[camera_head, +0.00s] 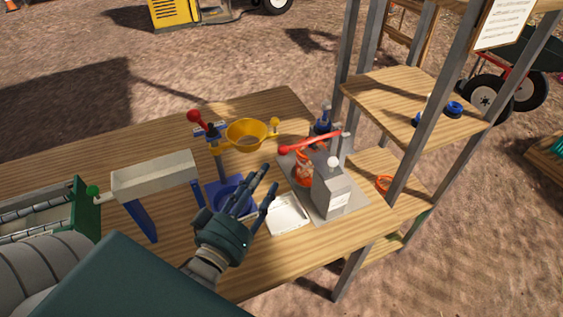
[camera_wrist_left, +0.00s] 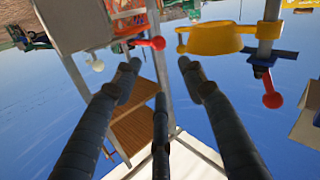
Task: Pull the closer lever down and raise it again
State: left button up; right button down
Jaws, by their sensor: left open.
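A red lever (camera_head: 318,142) with a round red knob slants over the grey machine (camera_head: 331,190) on the right of the table. Its red knob also shows in the left wrist view (camera_wrist_left: 157,43). A second red knob (camera_head: 194,115) sits on the blue stand, left of the yellow funnel (camera_head: 246,133); it shows in the wrist view too (camera_wrist_left: 271,101). My left gripper (camera_head: 262,187) is open and empty, its fingers pointing up and right, over the table between the blue stand and the grey machine. It appears apart from both knobs. My right gripper is not in view.
A white tray (camera_head: 287,216) lies beside my left gripper. A beige chute (camera_head: 155,174) on blue legs stands left of it, with a green-walled crate (camera_head: 87,210) beyond. A wooden shelf unit with metal posts (camera_head: 411,160) stands right. The table's back left is clear.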

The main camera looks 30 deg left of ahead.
aim_at(281, 154)
pick_arm(q)
jog(key=w, duration=0.3)
jog(key=w+f, duration=0.1)
jog(key=w, duration=0.2)
jog(key=w+p, duration=0.1)
jog(key=w, duration=0.2)
jog(key=shift+w+a+f, duration=0.1)
jog(key=shift+a+f, duration=0.15)
jog(key=shift+a, duration=0.1)
jog(key=shift+w+f, duration=0.1)
jog(key=shift+w, duration=0.75)
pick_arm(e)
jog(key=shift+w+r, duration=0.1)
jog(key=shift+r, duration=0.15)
pick_arm(q)
grip_shut()
